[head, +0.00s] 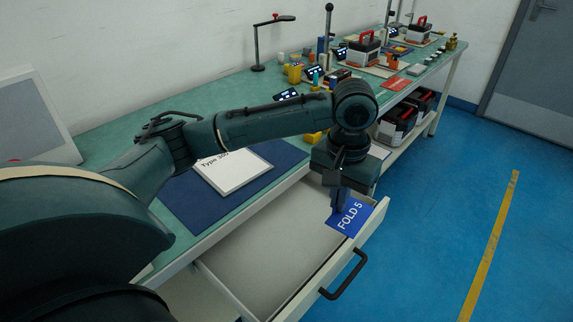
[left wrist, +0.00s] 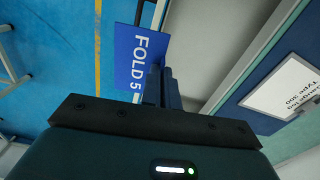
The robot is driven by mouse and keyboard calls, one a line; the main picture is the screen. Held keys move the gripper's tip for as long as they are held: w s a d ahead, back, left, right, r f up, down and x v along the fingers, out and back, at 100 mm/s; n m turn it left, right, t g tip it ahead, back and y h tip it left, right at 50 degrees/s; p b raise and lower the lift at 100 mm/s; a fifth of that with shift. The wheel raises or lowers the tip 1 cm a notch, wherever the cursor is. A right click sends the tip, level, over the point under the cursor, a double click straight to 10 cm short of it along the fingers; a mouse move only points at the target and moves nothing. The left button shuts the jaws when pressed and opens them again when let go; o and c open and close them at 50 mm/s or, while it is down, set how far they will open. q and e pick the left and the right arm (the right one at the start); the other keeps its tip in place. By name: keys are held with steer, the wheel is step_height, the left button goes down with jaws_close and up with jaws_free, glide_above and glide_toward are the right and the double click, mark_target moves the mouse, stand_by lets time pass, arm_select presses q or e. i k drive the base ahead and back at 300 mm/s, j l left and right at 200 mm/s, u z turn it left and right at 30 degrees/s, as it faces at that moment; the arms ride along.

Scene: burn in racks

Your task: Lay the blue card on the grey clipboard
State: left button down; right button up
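The blue card (head: 349,219), printed "FOLD 5", is held at one edge by my left gripper (head: 338,206), which is shut on it. The card is above the front right part of an open drawer. It also shows in the left wrist view (left wrist: 138,58), beside the gripper's fingers (left wrist: 160,85). The clipboard (head: 236,172) is a pale board with a "Type 300" sheet, lying on a dark blue mat on the bench. It shows at the right of the left wrist view (left wrist: 284,88). My left arm hides part of it. My right gripper is not in view.
The open drawer (head: 262,245) with a black handle (head: 343,276) juts out from the bench. The dark blue mat (head: 190,207) lies under the clipboard. A lamp (head: 258,45), toolboxes and small items stand farther along the bench. The blue floor at right is clear.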

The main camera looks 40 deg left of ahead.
mark_target(233, 167)
steer(key=i+l+u, duration=0.35)
steer(key=l+u, duration=0.15)
steer(key=i+l+u, duration=0.15)
steer(key=i+u, duration=0.15)
steer(key=i+l+u, duration=0.2)
steer(key=u, duration=0.15)
steer(key=i, duration=0.1)
